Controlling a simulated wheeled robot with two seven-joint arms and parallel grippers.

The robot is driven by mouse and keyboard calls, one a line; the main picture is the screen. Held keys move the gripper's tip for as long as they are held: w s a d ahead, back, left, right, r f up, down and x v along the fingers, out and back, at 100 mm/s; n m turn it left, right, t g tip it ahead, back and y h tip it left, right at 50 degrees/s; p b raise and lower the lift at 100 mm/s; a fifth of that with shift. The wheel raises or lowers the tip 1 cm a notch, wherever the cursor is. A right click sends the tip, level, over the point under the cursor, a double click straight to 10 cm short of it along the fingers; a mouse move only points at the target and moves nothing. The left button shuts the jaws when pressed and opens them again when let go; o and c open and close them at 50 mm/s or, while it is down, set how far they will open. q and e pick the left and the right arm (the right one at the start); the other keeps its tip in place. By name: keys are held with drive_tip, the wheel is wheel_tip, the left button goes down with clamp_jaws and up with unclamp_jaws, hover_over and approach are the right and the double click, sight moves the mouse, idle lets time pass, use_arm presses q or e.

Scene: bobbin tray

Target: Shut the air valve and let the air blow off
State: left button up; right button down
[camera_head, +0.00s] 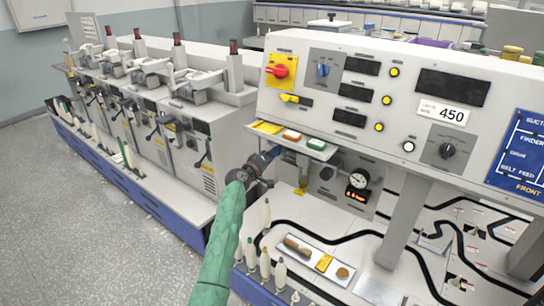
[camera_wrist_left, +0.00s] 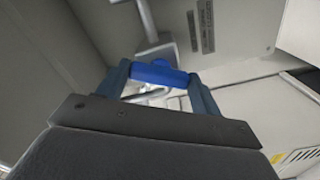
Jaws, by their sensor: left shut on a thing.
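My left gripper (camera_head: 270,156), on a green-sleeved arm, reaches in under the left end of the sloped control panel. In the left wrist view its two fingers (camera_wrist_left: 158,82) are shut on a blue valve handle (camera_wrist_left: 157,72), which lies crosswise between them. Grey metal pipework shows behind the handle. In the head view the gripper mostly hides the valve. A round pressure gauge (camera_head: 358,180) with a white face sits to the right of the gripper, with a small lit orange display (camera_head: 355,195) below it; I cannot read either surely. My right gripper is out of view.
Bobbins (camera_head: 265,262) stand upright near the arm. A tray (camera_head: 318,250) lies to their right. A row of machine units (camera_head: 190,150) stands left.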

use_arm(q)
drive_tip(key=shift+n+p, duration=1.05)
drive_tip(key=shift+n, duration=2.05)
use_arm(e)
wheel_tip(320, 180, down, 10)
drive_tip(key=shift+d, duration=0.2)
use_arm(q)
drive_tip(key=o, duration=1)
drive_tip(key=shift+a, duration=0.1)
